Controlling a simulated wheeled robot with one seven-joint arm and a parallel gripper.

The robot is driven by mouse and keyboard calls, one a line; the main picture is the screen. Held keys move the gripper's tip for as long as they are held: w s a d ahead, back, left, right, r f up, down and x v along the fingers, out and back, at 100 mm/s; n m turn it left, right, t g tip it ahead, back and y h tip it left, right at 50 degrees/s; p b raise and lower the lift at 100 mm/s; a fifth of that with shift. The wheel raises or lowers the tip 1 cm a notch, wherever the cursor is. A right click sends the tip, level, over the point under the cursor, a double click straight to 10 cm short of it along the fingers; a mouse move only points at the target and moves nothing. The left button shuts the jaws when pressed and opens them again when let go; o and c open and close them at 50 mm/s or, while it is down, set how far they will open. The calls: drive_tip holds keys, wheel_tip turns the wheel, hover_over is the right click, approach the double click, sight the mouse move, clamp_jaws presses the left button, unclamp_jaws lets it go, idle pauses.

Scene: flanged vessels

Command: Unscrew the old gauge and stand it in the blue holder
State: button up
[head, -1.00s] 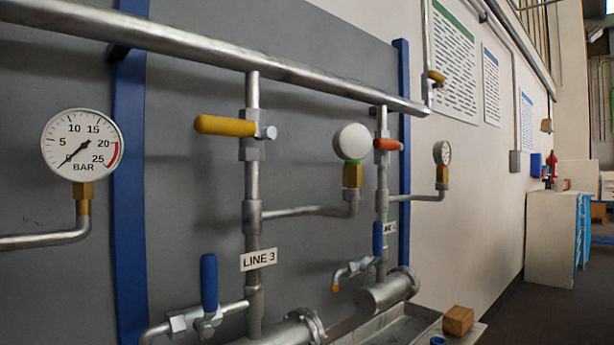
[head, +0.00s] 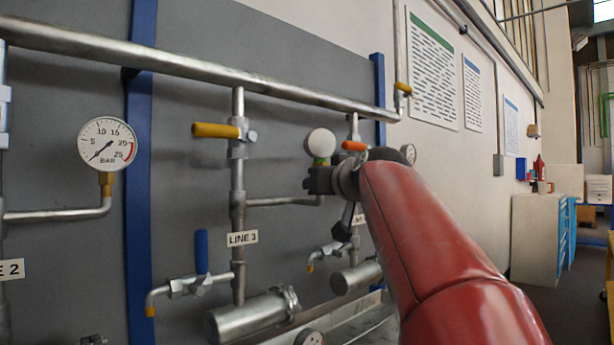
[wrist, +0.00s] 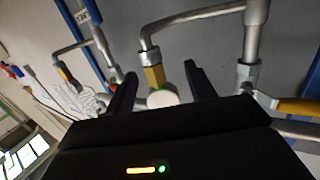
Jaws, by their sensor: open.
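A round gauge (head: 321,143) with a blank-looking pale disc sits above a green ring on the Line 3 branch pipe. I take it for the old gauge; no dial marks show. In the wrist view the white disc (wrist: 163,98) and its brass fitting (wrist: 153,76) appear between my two dark fingers. My gripper (head: 318,180) is open at the fitting just below the disc, and it also shows in the wrist view (wrist: 160,76). Whether a finger touches is unclear. I cannot make out the blue holder now; my arm covers part of the tray.
Another gauge (head: 106,143) reads near zero at left. A yellow-handled valve (head: 217,130), an orange handle (head: 354,146) and a blue lever (head: 202,252) stick out nearby. A long pipe (head: 200,75) crosses above.

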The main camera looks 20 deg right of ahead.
drive_tip(key=shift+t+h, duration=0.3)
drive_tip(key=shift+t, duration=0.1)
drive_tip(key=w+d+r+p, duration=0.1)
drive_tip(key=w, duration=0.1)
drive_tip(key=w+r, duration=0.1)
drive_tip(key=w, duration=0.2)
drive_tip(key=w+d+r+p, duration=0.1)
drive_tip(key=w, duration=0.2)
drive_tip(key=shift+w+d+p, duration=0.15)
drive_tip(key=shift+d+p, duration=0.15)
drive_tip(key=shift+f, duration=0.1)
clamp_jaws()
drive_tip(key=shift+d+n+y, duration=0.25)
drive_tip(key=shift+n+y, duration=0.25)
drive_tip(key=shift+y, duration=0.3)
drive_tip(key=n+y, duration=0.2)
drive_tip(key=y, duration=0.1)
drive_tip(key=shift+y, duration=0.3)
drive_tip(key=shift+n+y, duration=0.7)
drive_tip(key=shift+y, duration=0.2)
drive_tip(key=shift+a+n+g+y, duration=0.3)
drive_tip(key=shift+n+y, duration=0.1)
drive_tip(key=shift+y, duration=0.2)
